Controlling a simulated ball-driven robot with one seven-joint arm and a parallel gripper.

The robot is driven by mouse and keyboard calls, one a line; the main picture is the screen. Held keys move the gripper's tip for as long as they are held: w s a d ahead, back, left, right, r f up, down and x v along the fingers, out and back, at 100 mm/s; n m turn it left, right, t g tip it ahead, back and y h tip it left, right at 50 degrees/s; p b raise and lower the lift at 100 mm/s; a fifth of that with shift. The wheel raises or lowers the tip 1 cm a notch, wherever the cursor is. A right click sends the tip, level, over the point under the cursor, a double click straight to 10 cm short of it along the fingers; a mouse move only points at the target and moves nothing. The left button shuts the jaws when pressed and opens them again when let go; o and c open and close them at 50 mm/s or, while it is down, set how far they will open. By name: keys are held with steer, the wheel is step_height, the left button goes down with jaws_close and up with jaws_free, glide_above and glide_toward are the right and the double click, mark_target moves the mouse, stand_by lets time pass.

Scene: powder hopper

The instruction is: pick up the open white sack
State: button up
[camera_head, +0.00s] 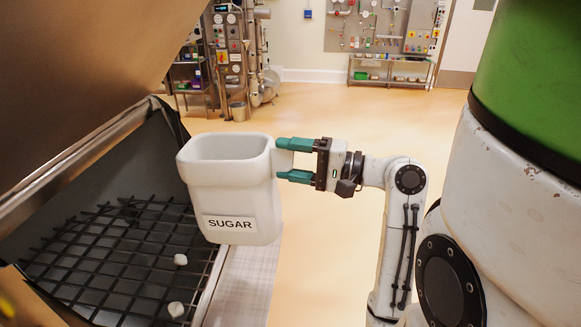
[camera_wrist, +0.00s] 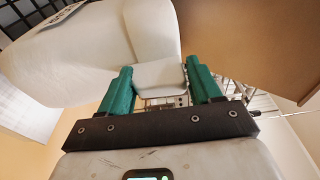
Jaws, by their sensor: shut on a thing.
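The open white sack (camera_head: 232,185) looks like a stiff, open-topped white container with a "SUGAR" label on its front. In the head view it is held roughly upright, slightly tilted, at the right edge of the hopper. My gripper (camera_head: 294,160) comes from the right, its green fingers shut on a white tab at the sack's upper right side. In the wrist view the fingers of my gripper (camera_wrist: 160,85) close on that tab, and the white sack (camera_wrist: 85,55) fills the upper left. The sack's contents and underside are hidden.
The hopper's dark grid (camera_head: 100,255) lies left of and below the sack, with two small white lumps (camera_head: 180,260) on it. A brown metal lid (camera_head: 80,60) slopes over the upper left. A light grey surface (camera_head: 250,285) is below the sack. Open floor (camera_head: 340,120) stretches behind.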

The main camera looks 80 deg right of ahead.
steer(key=shift+r+p, duration=0.55)
steer(key=shift+r, duration=0.7)
steer(key=shift+w, duration=0.1)
stand_by(0.3)
